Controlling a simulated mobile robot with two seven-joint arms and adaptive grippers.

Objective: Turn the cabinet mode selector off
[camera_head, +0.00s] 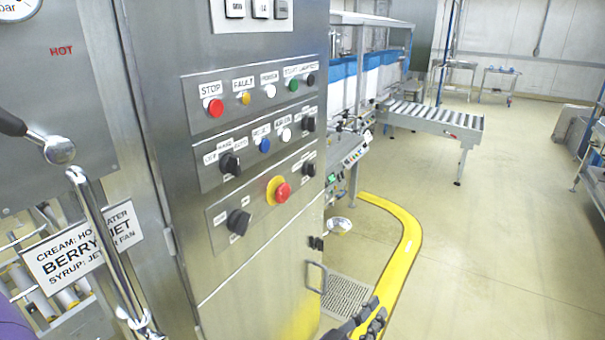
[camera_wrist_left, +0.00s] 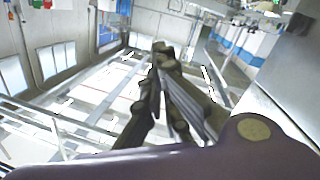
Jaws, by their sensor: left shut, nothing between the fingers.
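The steel cabinet (camera_head: 165,120) fills the left middle of the head view. A black rotary selector (camera_head: 230,163) sits at the left of its middle panel, under small labels that are hard to read. Similar black knobs sit at that panel's right end (camera_head: 308,124) and on the lower panel (camera_head: 238,222). I cannot read which one is marked mode.
A red stop mushroom (camera_head: 282,192) juts from the lower panel. A chrome lever (camera_head: 95,210) stands in front of the cabinet's left side. A yellow curved rail (camera_head: 408,245) borders the floor at right. A roller conveyor (camera_head: 440,117) stands behind; open floor lies right of the rail.

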